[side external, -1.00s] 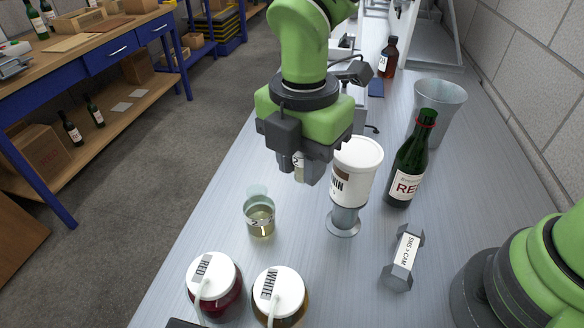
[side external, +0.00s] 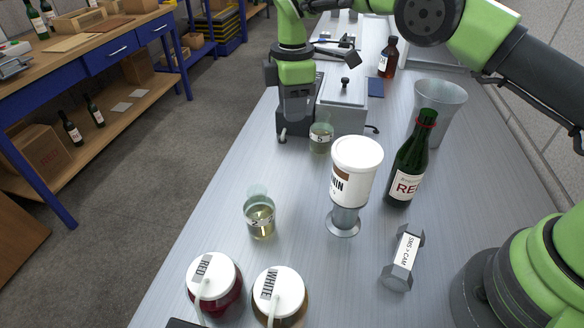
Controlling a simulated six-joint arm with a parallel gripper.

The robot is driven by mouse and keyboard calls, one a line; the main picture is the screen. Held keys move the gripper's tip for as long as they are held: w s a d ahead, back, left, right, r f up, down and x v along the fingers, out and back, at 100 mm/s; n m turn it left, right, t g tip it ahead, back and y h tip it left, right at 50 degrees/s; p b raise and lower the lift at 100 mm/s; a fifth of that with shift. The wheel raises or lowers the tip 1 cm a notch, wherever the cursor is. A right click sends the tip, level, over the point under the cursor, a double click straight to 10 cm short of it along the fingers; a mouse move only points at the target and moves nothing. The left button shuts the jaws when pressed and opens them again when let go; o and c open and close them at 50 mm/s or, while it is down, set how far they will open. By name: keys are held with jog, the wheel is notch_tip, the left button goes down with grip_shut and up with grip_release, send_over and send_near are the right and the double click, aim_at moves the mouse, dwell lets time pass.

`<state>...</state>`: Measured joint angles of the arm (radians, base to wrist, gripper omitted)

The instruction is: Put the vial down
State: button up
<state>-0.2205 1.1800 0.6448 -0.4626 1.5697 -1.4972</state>
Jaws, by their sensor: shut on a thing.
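My gripper (side external: 297,102) is at the left part of a grey lidded bench unit (side external: 345,90), towards the back of the bench. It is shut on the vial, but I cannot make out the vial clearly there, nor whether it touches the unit. Another glass vial (side external: 320,138), marked 5, stands upright on the bench in front of the unit, just right of my gripper. A glass of pale liquid (side external: 260,215) stands nearer, left of a white tub (side external: 357,165) on a metal stand.
A green wine bottle (side external: 408,160) and a grey bucket (side external: 440,100) stand at right. A hexagonal labelled block (side external: 404,258) lies near my base. Jars labelled RED (side external: 213,275) and WHITE (side external: 280,285) stand in front.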

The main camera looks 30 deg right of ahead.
aim_at(292, 169)
notch_tip(292, 169, down, 13)
jog(key=shift+r, duration=0.2)
dwell(0.3)
jog(key=shift+f, duration=0.2)
jog(key=o, duration=0.9)
jog(key=shift+r, duration=0.1)
notch_tip(292, 169, up, 12)
jog(key=shift+r, duration=0.2)
